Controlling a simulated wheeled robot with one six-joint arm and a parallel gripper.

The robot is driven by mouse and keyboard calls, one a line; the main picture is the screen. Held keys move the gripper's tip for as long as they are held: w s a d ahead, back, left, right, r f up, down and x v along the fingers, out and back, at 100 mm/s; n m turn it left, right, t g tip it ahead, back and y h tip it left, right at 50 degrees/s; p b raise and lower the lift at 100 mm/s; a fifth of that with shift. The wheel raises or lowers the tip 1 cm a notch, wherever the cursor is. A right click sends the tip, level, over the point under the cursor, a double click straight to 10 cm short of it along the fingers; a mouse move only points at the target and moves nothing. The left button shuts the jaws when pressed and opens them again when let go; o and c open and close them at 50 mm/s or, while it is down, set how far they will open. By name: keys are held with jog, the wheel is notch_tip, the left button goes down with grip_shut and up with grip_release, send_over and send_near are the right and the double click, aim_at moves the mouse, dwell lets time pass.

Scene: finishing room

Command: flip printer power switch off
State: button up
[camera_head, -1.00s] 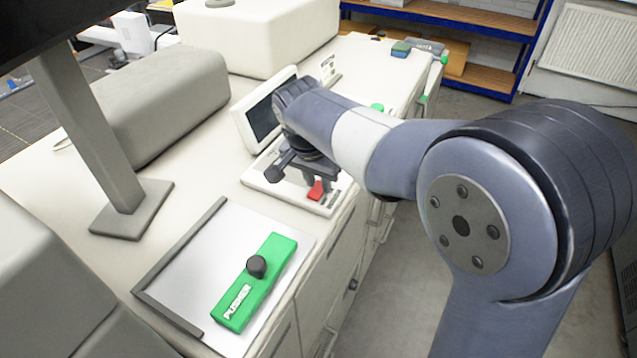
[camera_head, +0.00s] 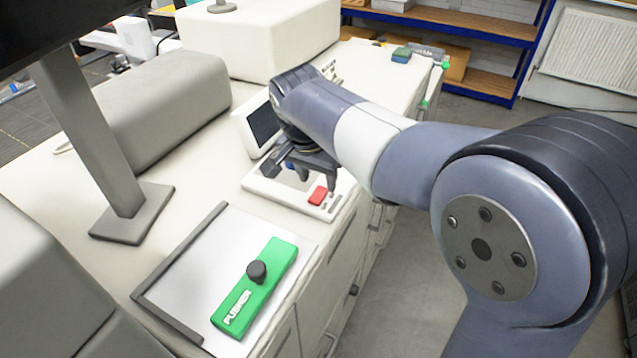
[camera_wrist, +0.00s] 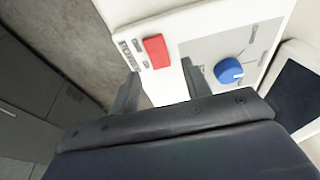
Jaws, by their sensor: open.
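The red power switch (camera_head: 318,195) sits on the white control panel (camera_head: 262,188) near the front edge of the printer counter. My gripper (camera_head: 302,180) is open and empty above the panel. In the wrist view my gripper (camera_wrist: 160,75) points toward the panel, with the red switch just beyond and between its fingertips. No contact with the switch is visible.
A blue knob (camera_wrist: 229,70) is on the panel beside the red switch. A tilted screen (camera_head: 250,130) stands behind the panel. Open floor lies to the right.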

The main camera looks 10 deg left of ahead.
aim_at(320, 191)
jog(key=v, duration=0.8)
jog(key=shift+f, duration=0.15)
jog(key=x, duration=1)
jog(key=shift+w+d+f+p, duration=0.15)
jog(key=shift+f+p, duration=0.15)
jog(key=shift+p, duration=0.2)
jog(key=shift+w+r+g+p, duration=0.1)
jog(key=shift+r+g+p, duration=0.05)
jog(key=shift+g+p, duration=0.15)
jog(key=shift+f, duration=0.3)
